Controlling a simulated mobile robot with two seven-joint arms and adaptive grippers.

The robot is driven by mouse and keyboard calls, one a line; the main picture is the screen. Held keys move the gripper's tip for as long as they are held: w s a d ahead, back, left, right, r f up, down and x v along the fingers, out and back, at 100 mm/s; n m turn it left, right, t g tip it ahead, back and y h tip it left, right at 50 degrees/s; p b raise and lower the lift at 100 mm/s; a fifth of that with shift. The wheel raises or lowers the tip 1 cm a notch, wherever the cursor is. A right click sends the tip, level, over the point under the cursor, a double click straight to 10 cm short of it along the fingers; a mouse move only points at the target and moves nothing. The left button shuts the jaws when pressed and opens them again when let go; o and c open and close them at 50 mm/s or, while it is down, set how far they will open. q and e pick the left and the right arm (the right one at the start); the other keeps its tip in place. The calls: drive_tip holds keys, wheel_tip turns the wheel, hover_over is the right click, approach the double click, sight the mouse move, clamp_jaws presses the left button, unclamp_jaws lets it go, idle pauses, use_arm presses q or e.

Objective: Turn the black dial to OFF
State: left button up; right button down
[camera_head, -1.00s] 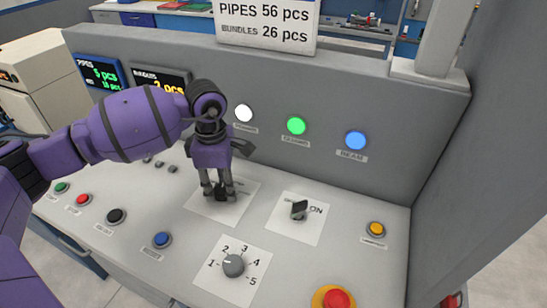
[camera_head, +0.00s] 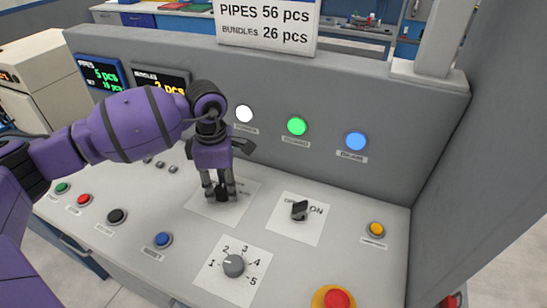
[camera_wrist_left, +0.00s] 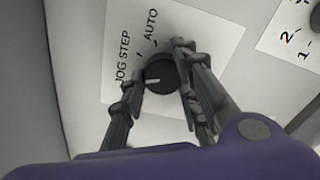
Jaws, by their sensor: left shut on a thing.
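My left gripper (camera_head: 221,192) reaches down to the panel and is shut on a round black dial (camera_wrist_left: 160,75). The dial shows between the two fingers in the left wrist view, on a white plate marked JOG, STEP and AUTO. Its white mark points left in that view, toward the JOG side. In the head view the gripper mostly hides this dial. A separate black switch knob (camera_head: 299,209) stands to the right, on a white plate with ON on its right and a partly covered label on its left. No gripper touches that knob. My right gripper is not in view.
A grey numbered dial (camera_head: 233,265) sits in front of the gripper. A blue button (camera_head: 162,240), a yellow button (camera_head: 376,229) and a red mushroom button (camera_head: 337,299) are nearby. White, green and blue lamps line the upright wall behind.

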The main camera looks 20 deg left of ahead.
sight(221, 186)
use_arm(q)
drive_tip(key=n, duration=0.3)
drive_tip(key=n+p, duration=0.1)
drive_tip(key=shift+w+a+r, duration=0.15)
drive_tip(key=shift+w+r, duration=0.05)
drive_tip(key=shift+r, duration=0.1)
drive_tip(key=shift+a+n+p, duration=0.1)
drive_tip(key=shift+n+p, duration=0.2)
drive_tip(key=shift+n, duration=1.1)
drive_tip(key=o, duration=0.9)
drive_tip(key=shift+o, duration=0.9)
drive_tip(key=shift+f, duration=0.15)
drive_tip(key=shift+s, duration=0.1)
wheel_tip(221, 186, up, 12)
